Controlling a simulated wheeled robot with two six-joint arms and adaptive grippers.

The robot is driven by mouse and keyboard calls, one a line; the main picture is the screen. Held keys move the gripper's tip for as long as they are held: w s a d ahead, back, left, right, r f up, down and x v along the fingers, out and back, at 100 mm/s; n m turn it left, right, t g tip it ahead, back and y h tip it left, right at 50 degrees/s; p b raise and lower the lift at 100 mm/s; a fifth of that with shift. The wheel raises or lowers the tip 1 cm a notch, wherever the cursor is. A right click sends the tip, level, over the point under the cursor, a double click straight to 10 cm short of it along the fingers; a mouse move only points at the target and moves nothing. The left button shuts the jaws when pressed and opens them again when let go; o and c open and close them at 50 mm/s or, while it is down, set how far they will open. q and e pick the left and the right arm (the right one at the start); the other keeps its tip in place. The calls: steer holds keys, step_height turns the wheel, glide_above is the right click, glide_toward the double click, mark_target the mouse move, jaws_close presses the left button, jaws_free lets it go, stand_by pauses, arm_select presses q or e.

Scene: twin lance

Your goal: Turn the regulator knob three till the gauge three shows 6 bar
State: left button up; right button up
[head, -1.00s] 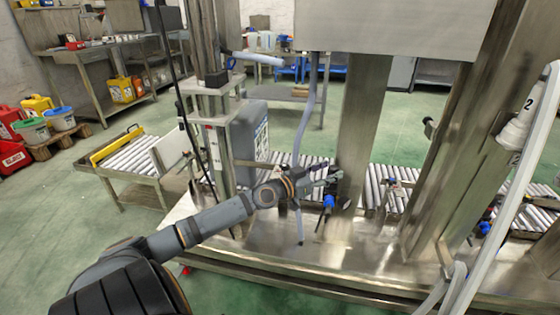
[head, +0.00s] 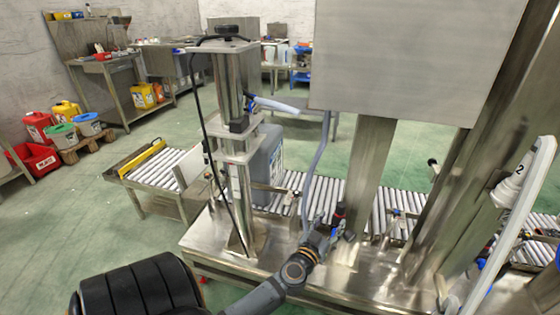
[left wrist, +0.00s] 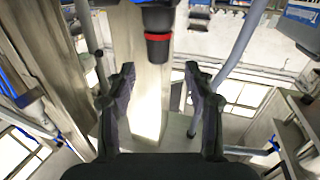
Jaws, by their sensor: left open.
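A dark knob with a red ring (left wrist: 158,40) shows in the left wrist view, hanging below a dark body at the top middle. It is probably the small dark and red part (head: 340,208) just beyond my gripper in the head view; I cannot read a number on it. My left gripper (head: 330,234) is at the machine's metal base, and its open fingers (left wrist: 160,72) show in the left wrist view. The knob is between and beyond the fingertips, and nothing is held. No gauge face can be read. My right gripper is not in view.
A grey hose (head: 318,165) hangs down close to my left gripper. A steel post (head: 368,175) and a large metal cabinet (head: 405,60) stand behind and above it. A roller conveyor (head: 325,195) runs behind, with a grey canister (head: 268,165) to the left.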

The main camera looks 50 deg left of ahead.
arm_select(q)
steer(key=s+a+m+y, duration=0.1)
steer(key=s+m, duration=0.4)
steer(key=m, duration=0.6)
steer(key=s+a+r+m+y, duration=0.1)
steer(key=s+a+m, duration=0.2)
steer(key=m, duration=0.9)
steer(key=s+a+m+g+y, duration=0.1)
steer(key=s+a+m, duration=0.1)
steer(key=s+m, duration=0.5)
steer(key=m, duration=0.4)
steer(key=shift+s+r+m, duration=0.15)
steer(key=shift+r+m, duration=0.05)
steer(key=shift+m, duration=0.1)
